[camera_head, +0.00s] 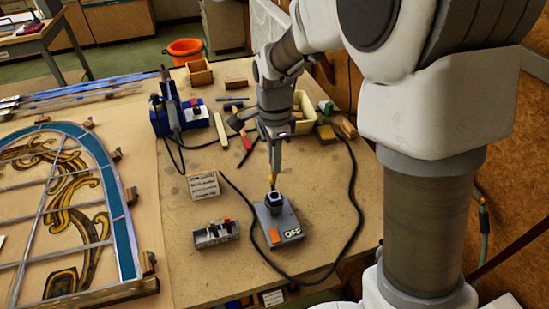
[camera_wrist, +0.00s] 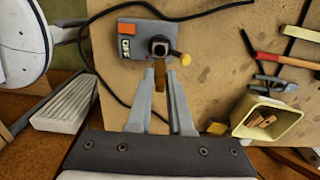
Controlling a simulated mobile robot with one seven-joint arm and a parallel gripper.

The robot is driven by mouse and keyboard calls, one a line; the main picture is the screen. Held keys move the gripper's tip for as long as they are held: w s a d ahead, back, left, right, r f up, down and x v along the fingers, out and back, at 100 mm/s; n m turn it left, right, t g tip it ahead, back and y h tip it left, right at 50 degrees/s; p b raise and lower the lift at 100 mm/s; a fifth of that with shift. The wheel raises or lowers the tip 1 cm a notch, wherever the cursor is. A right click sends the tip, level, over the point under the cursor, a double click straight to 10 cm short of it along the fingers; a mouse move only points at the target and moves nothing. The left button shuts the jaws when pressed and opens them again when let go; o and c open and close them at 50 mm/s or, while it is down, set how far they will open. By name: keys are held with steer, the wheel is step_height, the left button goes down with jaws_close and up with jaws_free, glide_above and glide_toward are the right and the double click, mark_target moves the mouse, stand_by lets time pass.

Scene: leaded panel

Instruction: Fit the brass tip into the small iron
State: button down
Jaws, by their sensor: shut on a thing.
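The small iron is a grey block (camera_head: 290,219) marked OFF, with an orange switch and a dark upright socket (camera_head: 272,199). It lies on the bench below my gripper (camera_head: 273,172). My gripper (camera_wrist: 160,76) is shut on the brass tip (camera_wrist: 159,80), a small brownish piece between the fingertips. The tip (camera_head: 272,180) appears just above the socket in the head view; I cannot tell whether they touch.
A grey tray of small parts (camera_head: 213,234) and a lettered card (camera_head: 203,186) are left of the iron. A black cable (camera_head: 352,190) loops around its right side. A leaded panel (camera_head: 122,225) lies at left. Tools and a cream bin (camera_wrist: 282,123) stand farther back.

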mark_target(274, 178)
steer(key=shift+f+b, duration=2.1)
steer(key=shift+f, duration=0.8)
steer(key=shift+f+b, duration=1.15)
steer(key=shift+f, duration=0.75)
steer(key=c, duration=0.7)
jaws_free()
steer(key=shift+c, duration=0.2)
steer(key=shift+r, duration=0.1)
step_height(274, 178, up, 17)
steer(key=shift+r+p, duration=0.15)
steer(key=shift+p, duration=0.4)
